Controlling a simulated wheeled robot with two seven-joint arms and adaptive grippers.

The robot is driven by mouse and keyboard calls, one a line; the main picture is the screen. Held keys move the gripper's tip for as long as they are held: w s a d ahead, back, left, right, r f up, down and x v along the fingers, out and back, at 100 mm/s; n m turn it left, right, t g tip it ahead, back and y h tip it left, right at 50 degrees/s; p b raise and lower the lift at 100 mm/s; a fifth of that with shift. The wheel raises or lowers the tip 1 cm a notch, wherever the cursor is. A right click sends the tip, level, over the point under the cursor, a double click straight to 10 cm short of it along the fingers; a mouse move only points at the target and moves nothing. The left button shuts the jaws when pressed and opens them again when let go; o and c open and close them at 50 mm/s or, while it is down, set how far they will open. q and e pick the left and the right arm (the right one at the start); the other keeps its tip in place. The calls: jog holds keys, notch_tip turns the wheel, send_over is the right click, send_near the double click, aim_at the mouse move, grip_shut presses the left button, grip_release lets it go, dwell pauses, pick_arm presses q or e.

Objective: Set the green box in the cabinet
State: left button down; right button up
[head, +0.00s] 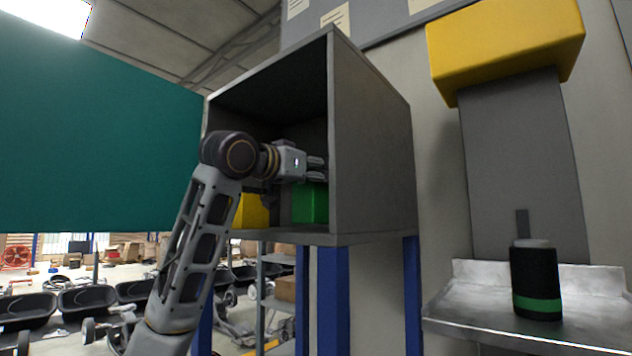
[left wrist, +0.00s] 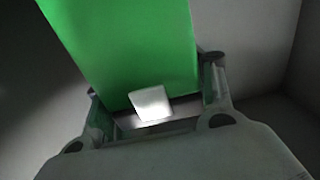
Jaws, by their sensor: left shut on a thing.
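The green box (head: 311,203) is inside the grey cabinet (head: 372,150), near its right wall and low by the cabinet floor. The cabinet is open at the front, with a large teal door (head: 95,130) swung out to the left. My left gripper (head: 316,168) reaches into the cabinet at the top of the green box. In the left wrist view the green box (left wrist: 130,50) fills the space between the two fingers (left wrist: 155,110), and the gripper is shut on it. I cannot tell whether the box touches the cabinet floor. My right gripper is not in view.
A yellow box (head: 252,211) stands in the cabinet left of the green box. The cabinet rests on blue legs (head: 334,295). At right, a metal shelf (head: 485,310) holds a black and green container (head: 536,280) below a yellow block (head: 505,45).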

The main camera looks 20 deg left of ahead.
pick_arm(q)
jog(key=shift+f, duration=0.6)
jog(key=shift+f, duration=0.15)
jog(key=c, duration=0.9)
grip_release()
jog(key=o, duration=0.4)
jog(key=shift+s, duration=0.1)
